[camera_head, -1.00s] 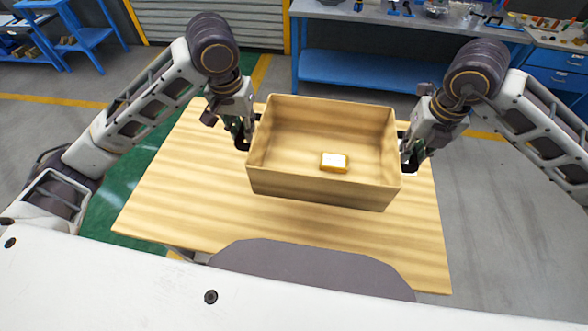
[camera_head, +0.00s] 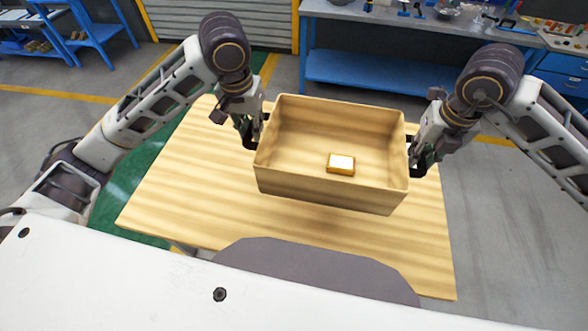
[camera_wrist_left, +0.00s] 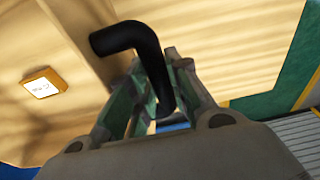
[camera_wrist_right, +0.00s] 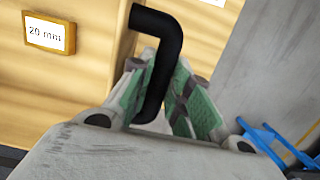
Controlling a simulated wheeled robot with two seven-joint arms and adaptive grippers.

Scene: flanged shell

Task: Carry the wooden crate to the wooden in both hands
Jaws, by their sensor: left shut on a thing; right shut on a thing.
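The open wooden crate (camera_head: 325,190) is over the wooden table (camera_head: 190,200) in the head view, roughly level. A small wooden block with a white label (camera_head: 341,164) lies inside it. My left gripper (camera_head: 252,138) is shut on the black handle (camera_wrist_left: 140,45) at the crate's left side. My right gripper (camera_head: 418,162) is shut on the black handle (camera_wrist_right: 165,50) at the crate's right side. The label in the right wrist view reads "20 mm" (camera_wrist_right: 48,33). The crate seems held above the tabletop; the gap is hard to judge.
Bare tabletop shows left of and in front of the crate. A blue workbench (camera_head: 385,70) with tools stands behind, and a blue shelf unit (camera_head: 85,35) stands at the far left.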

